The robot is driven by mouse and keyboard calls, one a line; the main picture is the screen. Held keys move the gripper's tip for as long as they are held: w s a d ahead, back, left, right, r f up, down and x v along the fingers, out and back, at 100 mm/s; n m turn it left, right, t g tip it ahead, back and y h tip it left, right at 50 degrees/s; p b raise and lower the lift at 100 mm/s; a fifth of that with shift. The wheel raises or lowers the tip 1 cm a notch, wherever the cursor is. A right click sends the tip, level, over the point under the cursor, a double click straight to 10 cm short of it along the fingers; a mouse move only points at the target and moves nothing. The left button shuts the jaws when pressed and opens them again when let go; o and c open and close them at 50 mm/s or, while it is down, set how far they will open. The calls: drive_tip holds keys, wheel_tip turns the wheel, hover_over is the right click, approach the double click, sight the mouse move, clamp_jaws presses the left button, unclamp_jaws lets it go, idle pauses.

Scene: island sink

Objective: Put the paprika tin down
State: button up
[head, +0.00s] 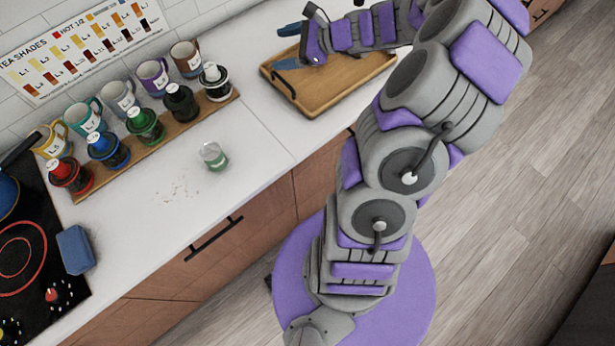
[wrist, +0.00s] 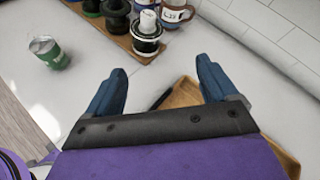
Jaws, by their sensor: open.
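I cannot pick out a tin that is clearly marked paprika. A small silvery container with a green lower part (head: 213,156) stands upright on the white counter, apart from my gripper; it also shows in the wrist view (wrist: 49,52). My gripper (head: 288,46) is above the far left side of the wooden tray (head: 340,92). Its two blue fingers are spread wide in the wrist view (wrist: 162,70), with nothing between them. The tray lies below and partly behind the gripper there.
A wooden board (head: 150,150) holds several lidded jars, with several mugs (head: 152,76) behind them. A stove (head: 30,250) and a blue block (head: 75,249) are at the left. Small specks (head: 178,190) lie on the counter. The counter between board and tray is clear.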

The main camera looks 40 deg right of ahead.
drive_tip(key=s+a+r+n+g, duration=0.35)
drive_tip(key=s+a+n, duration=0.35)
drive_tip(key=a, duration=0.5)
drive_tip(key=s+a+r+n+g, duration=0.2)
drive_tip(key=s+a+n+g, duration=0.4)
drive_tip(key=a, duration=0.6)
drive_tip(key=s+d+n+g+h, duration=0.2)
drive_tip(key=s+n+h, duration=0.6)
drive_tip(key=s, duration=1.4)
drive_tip(key=d+n, duration=0.2)
drive_tip(key=n, duration=0.1)
drive_tip(key=shift+s+d+f, duration=0.15)
drive_tip(key=shift+s+f, duration=0.05)
drive_tip(key=shift+f, duration=0.1)
drive_tip(key=shift+d, duration=0.1)
